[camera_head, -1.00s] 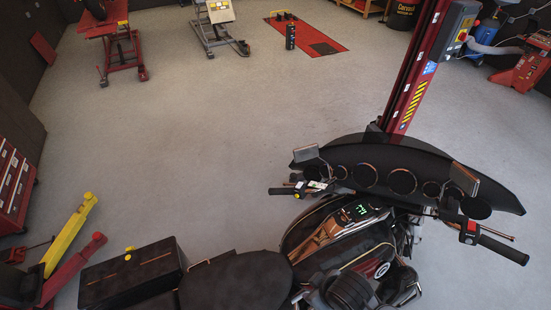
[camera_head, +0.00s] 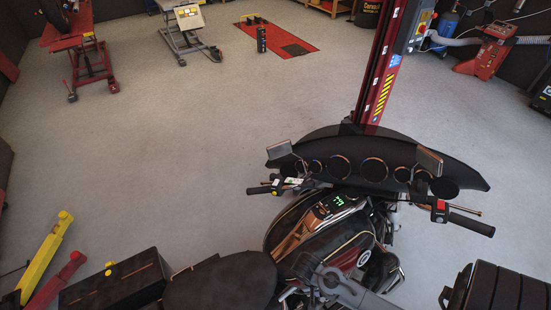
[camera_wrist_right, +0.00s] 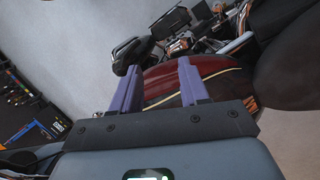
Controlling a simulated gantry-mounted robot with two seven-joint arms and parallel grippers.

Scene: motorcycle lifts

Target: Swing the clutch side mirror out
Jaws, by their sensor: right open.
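The motorcycle's clutch side mirror (camera_head: 279,151) stands at the left end of the black fairing (camera_head: 400,150), above the left handlebar grip (camera_head: 259,190). The other mirror (camera_head: 428,160) stands near the fairing's right end. My right gripper shows in the right wrist view (camera_wrist_right: 158,66), with two purple fingers spread wide apart and nothing held. Behind its fingers is the dark red tank (camera_wrist_right: 172,82) with a gold stripe. In the head view my grey right arm is low at the picture's bottom, over the tank's rear, well away from the clutch mirror. My left gripper is not seen.
The seat (camera_head: 222,285) and a black case (camera_head: 115,283) lie at the bottom left, beside yellow and red lift arms (camera_head: 45,255). A red lift post (camera_head: 380,70) rises behind the fairing. The floor left of the clutch mirror is clear.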

